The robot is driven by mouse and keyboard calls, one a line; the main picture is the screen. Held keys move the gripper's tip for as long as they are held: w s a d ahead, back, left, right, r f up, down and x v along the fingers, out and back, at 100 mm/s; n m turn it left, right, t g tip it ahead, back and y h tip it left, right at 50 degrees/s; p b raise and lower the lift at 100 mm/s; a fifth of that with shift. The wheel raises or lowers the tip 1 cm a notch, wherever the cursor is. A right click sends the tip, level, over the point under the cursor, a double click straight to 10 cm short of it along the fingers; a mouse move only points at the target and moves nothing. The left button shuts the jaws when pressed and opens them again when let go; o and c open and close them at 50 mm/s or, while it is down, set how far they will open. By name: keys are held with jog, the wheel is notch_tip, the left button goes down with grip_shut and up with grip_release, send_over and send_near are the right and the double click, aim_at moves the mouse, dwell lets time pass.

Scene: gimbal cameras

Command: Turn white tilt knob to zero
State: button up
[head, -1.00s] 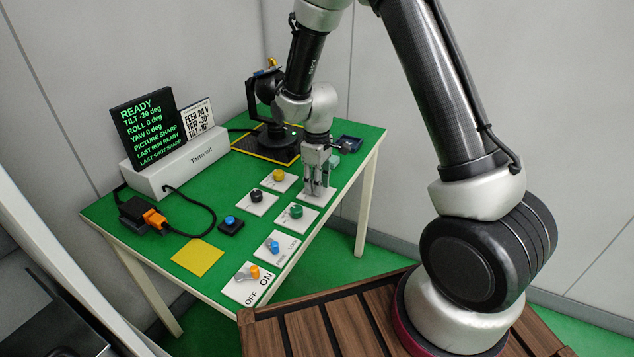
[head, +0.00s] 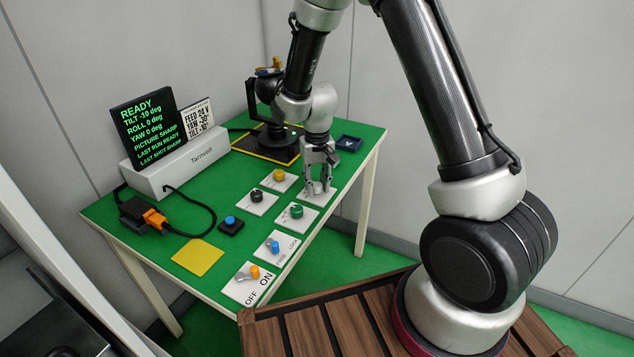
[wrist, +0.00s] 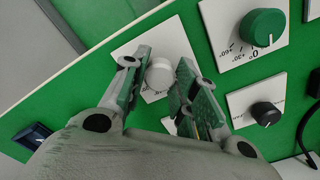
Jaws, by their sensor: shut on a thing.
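The white tilt knob (wrist: 159,76) stands on a white plate (wrist: 128,50) in the wrist view, between my two fingers. My gripper (wrist: 164,63) is shut on it from above. In the head view my gripper (head: 318,187) reaches down to the knob's plate (head: 320,200) near the table's right edge and hides most of the knob. The black screen (head: 148,130) reads READY, TILT -10 deg, ROLL 0 deg, YAW 0 deg. The knob's pointer mark and most of its scale cannot be made out.
A green knob (head: 296,211), a black knob (head: 256,196) and a yellow knob (head: 279,175) sit on plates close by. The black gimbal (head: 268,95) stands behind my wrist.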

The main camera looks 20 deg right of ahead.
aim_at(317, 184)
jog(key=shift+m, duration=1)
jog(key=o, duration=1)
jog(key=shift+r, duration=0.1)
notch_tip(317, 184, up, 12)
jog(key=shift+f, duration=0.1)
